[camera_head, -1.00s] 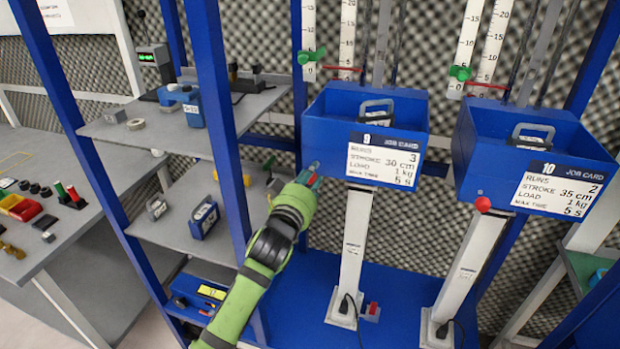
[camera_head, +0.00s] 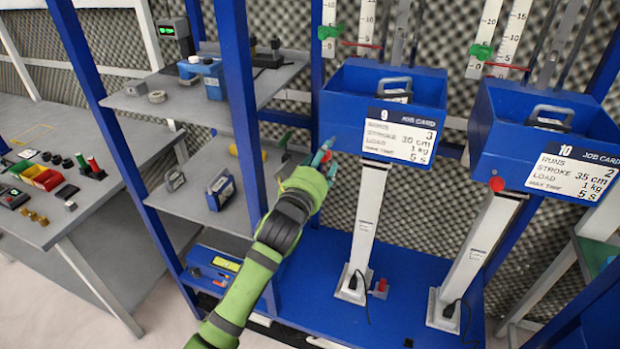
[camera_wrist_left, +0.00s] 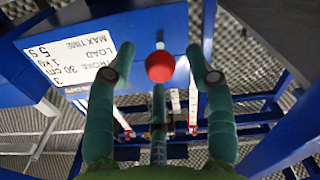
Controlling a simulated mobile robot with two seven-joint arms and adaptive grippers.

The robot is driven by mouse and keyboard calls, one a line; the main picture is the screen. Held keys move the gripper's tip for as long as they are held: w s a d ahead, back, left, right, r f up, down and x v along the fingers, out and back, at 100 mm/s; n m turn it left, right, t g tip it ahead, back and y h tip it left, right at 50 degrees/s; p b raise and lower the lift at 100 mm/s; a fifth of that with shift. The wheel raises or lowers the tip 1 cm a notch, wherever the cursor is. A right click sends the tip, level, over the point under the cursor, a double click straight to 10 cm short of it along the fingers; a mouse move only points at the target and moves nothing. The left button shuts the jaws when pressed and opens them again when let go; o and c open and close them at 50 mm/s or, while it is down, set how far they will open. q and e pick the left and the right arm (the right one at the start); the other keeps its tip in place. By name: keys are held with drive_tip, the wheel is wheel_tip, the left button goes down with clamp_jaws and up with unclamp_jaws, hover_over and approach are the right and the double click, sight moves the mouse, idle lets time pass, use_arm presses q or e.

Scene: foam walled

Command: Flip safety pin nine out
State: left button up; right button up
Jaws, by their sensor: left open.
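Safety pin nine, a red ball knob (camera_wrist_left: 160,66) on a short light stem, shows in the left wrist view at the edge of blue box nine (camera_wrist_left: 150,25). In the head view, box nine (camera_head: 345,108) carries the card marked 9 (camera_head: 400,135), and my left gripper hides its pin. My left gripper (camera_head: 318,157) is at that box's lower left corner. In the left wrist view my open left gripper (camera_wrist_left: 160,78) has its green fingers spread around the red knob, with gaps visible at both sides. My right gripper is not in view.
Box ten (camera_head: 490,135) with its own red knob (camera_head: 497,183) stands to the right. A blue upright post (camera_head: 240,110) and grey shelves (camera_head: 190,210) with small items are left of my arm. A white column (camera_head: 367,220) stands under box nine.

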use_arm(q)
drive_tip(key=v, duration=1)
drive_tip(key=shift+s, duration=0.2)
